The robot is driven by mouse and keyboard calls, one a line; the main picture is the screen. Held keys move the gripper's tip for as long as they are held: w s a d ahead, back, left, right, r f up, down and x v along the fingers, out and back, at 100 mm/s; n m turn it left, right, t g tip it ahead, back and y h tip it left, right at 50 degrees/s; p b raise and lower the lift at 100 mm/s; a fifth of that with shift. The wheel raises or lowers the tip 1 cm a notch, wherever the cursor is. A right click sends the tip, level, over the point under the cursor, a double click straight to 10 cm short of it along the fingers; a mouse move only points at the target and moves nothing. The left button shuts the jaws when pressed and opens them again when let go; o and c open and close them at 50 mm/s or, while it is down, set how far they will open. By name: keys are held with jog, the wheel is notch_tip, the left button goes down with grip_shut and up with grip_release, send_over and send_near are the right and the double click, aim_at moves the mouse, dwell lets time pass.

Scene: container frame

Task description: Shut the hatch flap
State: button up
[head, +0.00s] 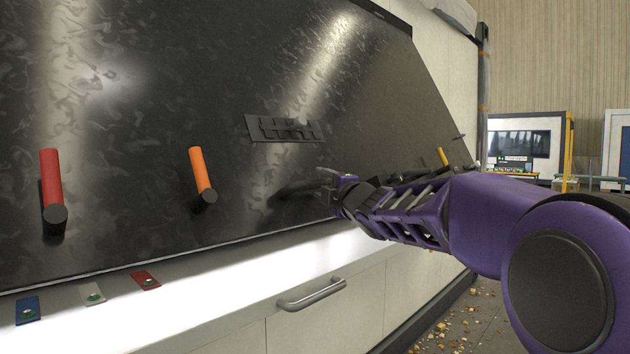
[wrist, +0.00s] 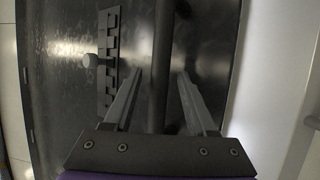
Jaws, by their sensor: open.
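A large dark, mottled panel (head: 120,130), which appears to be the hatch flap, fills the upper left of the head view. Its lower edge stands above a brightly lit ledge, with the ledge uncovered. My gripper (head: 328,182) is close to the panel's lower right part. In the wrist view my gripper (wrist: 160,80) is open, with a dark bar (wrist: 161,40) running between its two fingers. I cannot tell whether the fingers touch the bar. The panel's dark surface (wrist: 60,110) lies behind them.
A red handle (head: 51,180) and an orange handle (head: 200,172) stick out from the panel. A black toothed plate (head: 284,128) is left of my gripper. Blue, white and red tags lie on the ledge (head: 215,285). A metal drawer handle (head: 312,296) sits below.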

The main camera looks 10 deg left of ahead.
jog(key=shift+w+a, duration=0.2)
jog(key=shift+w, duration=0.2)
jog(key=shift+r, duration=0.1)
grip_shut()
dwell(1.2)
